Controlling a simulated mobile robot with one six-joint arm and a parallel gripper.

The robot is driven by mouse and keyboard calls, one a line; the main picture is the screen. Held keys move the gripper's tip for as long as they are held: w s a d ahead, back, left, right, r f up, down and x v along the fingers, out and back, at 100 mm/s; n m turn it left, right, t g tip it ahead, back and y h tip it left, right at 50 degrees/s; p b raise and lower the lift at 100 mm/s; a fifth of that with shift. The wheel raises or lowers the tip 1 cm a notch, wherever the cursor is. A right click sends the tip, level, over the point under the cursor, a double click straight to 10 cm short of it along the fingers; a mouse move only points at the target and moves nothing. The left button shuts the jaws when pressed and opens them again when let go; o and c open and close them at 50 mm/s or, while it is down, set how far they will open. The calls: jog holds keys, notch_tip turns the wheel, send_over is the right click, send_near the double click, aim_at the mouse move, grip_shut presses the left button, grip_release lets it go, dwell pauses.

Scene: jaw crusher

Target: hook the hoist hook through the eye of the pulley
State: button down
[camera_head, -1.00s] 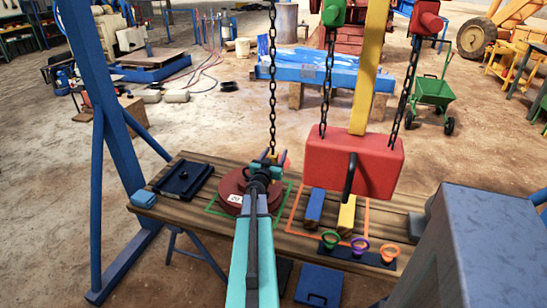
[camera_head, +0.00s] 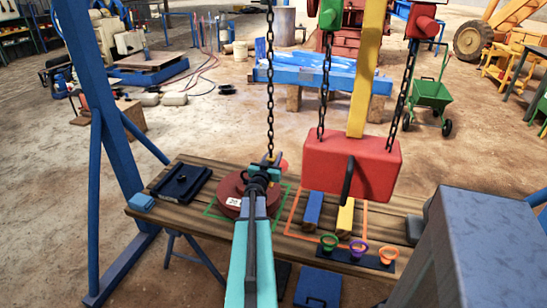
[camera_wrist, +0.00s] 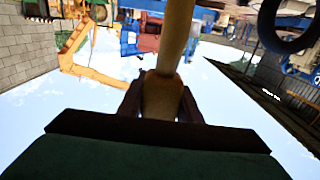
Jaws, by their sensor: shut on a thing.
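The hoist chain (camera_head: 270,80) hangs down from the top of the head view to my gripper (camera_head: 265,163). My gripper is shut on the yellow-tan hoist hook (camera_wrist: 162,95), which shows between the dark fingers in the wrist view. In the head view the hook is mostly hidden by the gripper. The dark red round pulley (camera_head: 229,188) with a white label lies on the wooden bench, just below and left of the gripper. Its eye is hidden or too small to tell, so I cannot tell whether the hook touches it.
A red block (camera_head: 375,165) hangs on two chains right of my gripper, over blue and yellow bars (camera_head: 313,208) on the wooden bench (camera_head: 165,210). A dark blue tray (camera_head: 181,182) lies at left. A blue post (camera_head: 100,110) stands left. Coloured cups (camera_head: 358,248) stand front right.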

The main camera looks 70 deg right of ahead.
jog(key=shift+a, duration=0.15)
jog(key=a+r+p, duration=0.1)
jog(key=a+p, duration=0.1)
jog(key=a, duration=0.8)
jog(key=shift+s+r+p, duration=0.3)
jog(key=shift+p, duration=0.05)
dwell(1.3)
jog(key=shift+w+a, duration=0.1)
jog(key=shift+w, duration=0.1)
dwell(0.3)
jog(key=w+a+p, duration=0.1)
jog(key=w+p, duration=0.5)
jog(key=w, duration=0.4)
jog(key=shift+w+a+p, duration=0.2)
jog(key=shift+w+p, duration=0.05)
jog(key=shift+p, duration=0.1)
dwell(2.0)
jog(key=shift+d, duration=0.15)
dwell(0.4)
